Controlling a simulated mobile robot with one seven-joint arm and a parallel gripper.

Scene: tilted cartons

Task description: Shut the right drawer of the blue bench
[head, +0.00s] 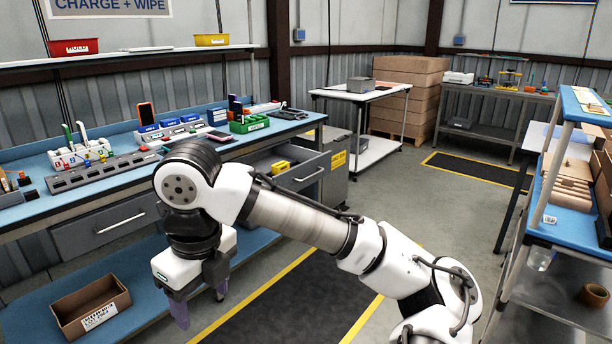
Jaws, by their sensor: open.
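The blue bench (115,177) runs along the left wall. Its right drawer (300,180) is pulled out, and a small yellow object (281,167) and a dark interior show inside. The drawer front has a light bar handle. The left drawer (108,228) sits flush under the bench top. My gripper (201,303) is open and empty, pointing down, in front of the bench and to the left of and below the right drawer. My arm passes in front of the lower part of that drawer, so some of it is hidden.
A cardboard box (88,310) stands on the blue lower shelf. A grey cabinet (336,165) stands just right of the drawer. The dark floor mat (290,300) with yellow edges is clear. A shelf rack (560,235) stands at the right.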

